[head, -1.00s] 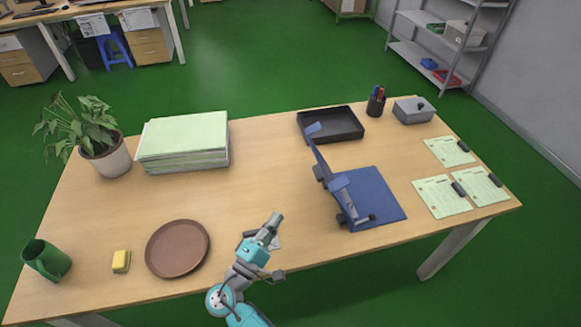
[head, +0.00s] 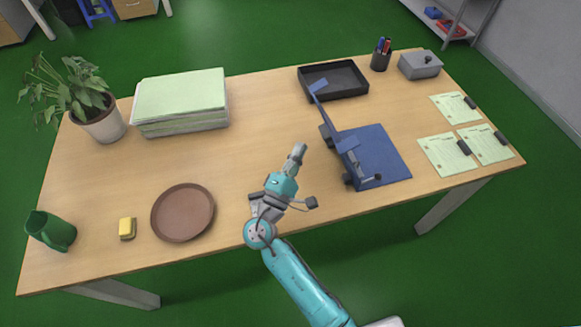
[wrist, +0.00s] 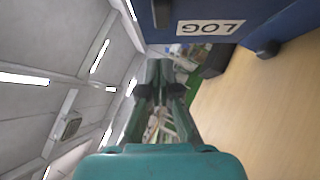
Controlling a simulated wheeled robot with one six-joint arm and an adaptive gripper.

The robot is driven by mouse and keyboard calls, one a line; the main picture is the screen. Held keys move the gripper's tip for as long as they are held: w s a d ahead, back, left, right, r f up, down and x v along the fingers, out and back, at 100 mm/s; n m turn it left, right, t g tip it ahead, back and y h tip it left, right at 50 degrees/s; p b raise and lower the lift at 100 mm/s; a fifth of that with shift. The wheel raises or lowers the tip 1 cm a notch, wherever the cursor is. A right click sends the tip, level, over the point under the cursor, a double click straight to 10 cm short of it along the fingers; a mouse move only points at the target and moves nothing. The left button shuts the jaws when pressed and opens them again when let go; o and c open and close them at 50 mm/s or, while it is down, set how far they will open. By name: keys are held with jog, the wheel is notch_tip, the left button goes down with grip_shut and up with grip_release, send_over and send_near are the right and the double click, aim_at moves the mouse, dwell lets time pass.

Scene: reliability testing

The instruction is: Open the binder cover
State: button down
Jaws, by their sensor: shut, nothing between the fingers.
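The blue binder (head: 378,152) lies on the right half of the table. Its cover (head: 328,118) stands up on edge along the binder's left side, so the inside of the binder shows. My gripper (head: 299,149) is just left of the raised cover, apart from it, with its fingers shut and empty. In the wrist view, my gripper (wrist: 160,68) points past a blue binder surface (wrist: 275,14) at the upper right. A white label reading LOG (wrist: 210,27) shows upside down on it.
A black tray (head: 335,82) and pen cup (head: 381,55) stand behind the binder. A grey box (head: 420,65) and several green sheets (head: 447,153) lie to the right. A paper stack (head: 180,103), plant (head: 97,113) and brown plate (head: 183,212) are left. The table (head: 255,120) between is clear.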

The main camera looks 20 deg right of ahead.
aim_at(325, 135)
jog(key=d, duration=0.1)
jog(key=d+r, duration=0.2)
jog(key=shift+w+d, duration=0.15)
jog(key=shift+d, duration=0.25)
jog(key=shift+d+r+m+g, duration=0.5)
jog(key=shift+d+r+m, duration=0.2)
jog(key=shift+d+r, duration=0.55)
jog(key=shift+d, duration=0.25)
